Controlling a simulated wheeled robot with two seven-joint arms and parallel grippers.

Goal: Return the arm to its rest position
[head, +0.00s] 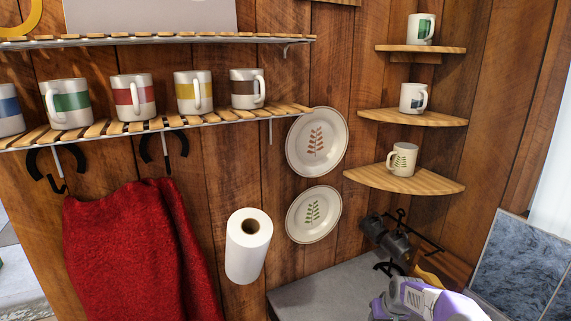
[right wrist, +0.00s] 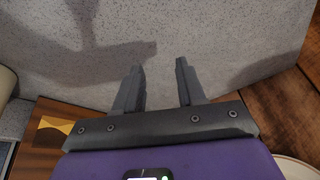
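My right gripper (right wrist: 160,64) shows in the right wrist view with its two dark fingers apart and nothing between them. It points toward a grey speckled surface, and its shadow falls there. A white and purple part of my right arm shows at the bottom right of the head view, low in front of the corner; I cannot make out its fingertips there. My left arm and gripper are not in either view.
A grey counter (head: 322,293) lies below two wall plates (head: 317,142) and a paper roll (head: 248,246). Dark metal items (head: 388,240) stand near my right arm. Corner shelves (head: 420,180) hold mugs; a slatted shelf (head: 100,127) holds several more. A red cloth (head: 135,250) hangs left.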

